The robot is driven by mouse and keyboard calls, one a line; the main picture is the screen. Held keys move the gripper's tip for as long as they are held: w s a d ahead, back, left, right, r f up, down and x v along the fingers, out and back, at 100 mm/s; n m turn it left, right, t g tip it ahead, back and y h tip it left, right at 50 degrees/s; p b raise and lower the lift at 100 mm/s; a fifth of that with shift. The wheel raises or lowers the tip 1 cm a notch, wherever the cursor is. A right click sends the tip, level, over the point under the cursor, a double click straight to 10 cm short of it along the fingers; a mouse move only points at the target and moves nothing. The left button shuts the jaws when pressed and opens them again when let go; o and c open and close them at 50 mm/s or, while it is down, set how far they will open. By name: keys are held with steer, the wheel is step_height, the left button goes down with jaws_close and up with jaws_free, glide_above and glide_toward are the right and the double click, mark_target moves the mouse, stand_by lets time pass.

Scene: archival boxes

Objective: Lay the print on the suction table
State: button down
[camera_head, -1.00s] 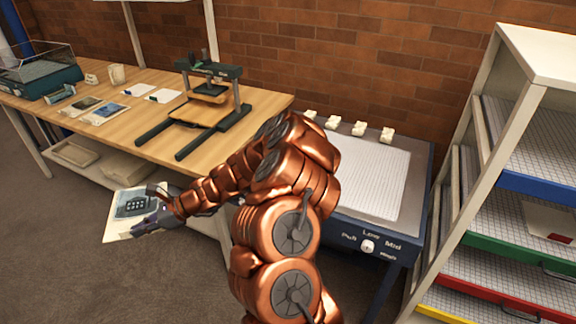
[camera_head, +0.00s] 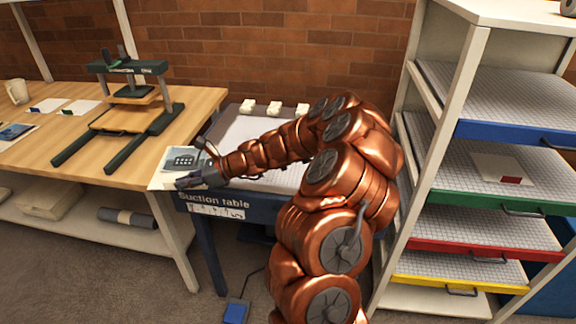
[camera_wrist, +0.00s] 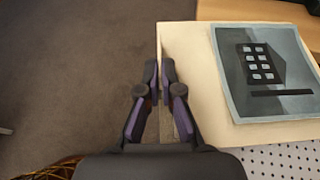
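The print (camera_head: 176,160) is a cream sheet with a blue-grey picture of a dark building. My gripper (camera_head: 200,168) is shut on one edge of it. In the wrist view the fingers (camera_wrist: 160,88) pinch the left edge of the print (camera_wrist: 275,75). The suction table (camera_head: 243,202) has a dark blue frame and a white perforated top, partly hidden by my arm. The print is over its front left corner and beside the bench edge. Perforated surface shows below the print in the wrist view; whether they touch I cannot tell.
The wooden bench (camera_head: 205,100) with a dark press (camera_head: 125,115) adjoins on the left. White blocks (camera_head: 275,107) line the suction table's back edge. A shelf rack with coloured trays (camera_head: 500,195) stands close on the right. A blue pedal (camera_head: 236,312) lies on the floor.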

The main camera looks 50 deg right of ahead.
steer(key=s+d+b, duration=0.1)
steer(key=d+b, duration=0.2)
steer(key=s+d+m+t+h+b, duration=0.1)
steer(key=d+b, duration=0.3)
steer(key=s+d+m+t+h+b, duration=0.1)
steer(key=s+d+b, duration=0.1)
steer(key=d+b, duration=0.1)
steer(key=shift+d+r, duration=0.1)
steer(key=shift+d, duration=0.3)
steer(key=shift+s+d+r+b, duration=0.2)
steer(key=shift+s+d+b, duration=0.1)
steer(key=shift+d+b, duration=0.2)
steer(key=shift+s+d+m, duration=0.1)
steer(key=shift+d+m, duration=0.2)
steer(key=b, duration=0.2)
glide_above(279, 172)
steer(key=shift+d+f, duration=0.1)
steer(key=shift+f, duration=0.65)
steer(key=shift+f+b, duration=0.3)
steer(key=shift+f, duration=1.35)
steer(key=shift+f, duration=0.15)
steer(key=c, duration=1.7)
jaws_free()
steer(key=shift+c, duration=0.2)
steer(key=o, duration=0.4)
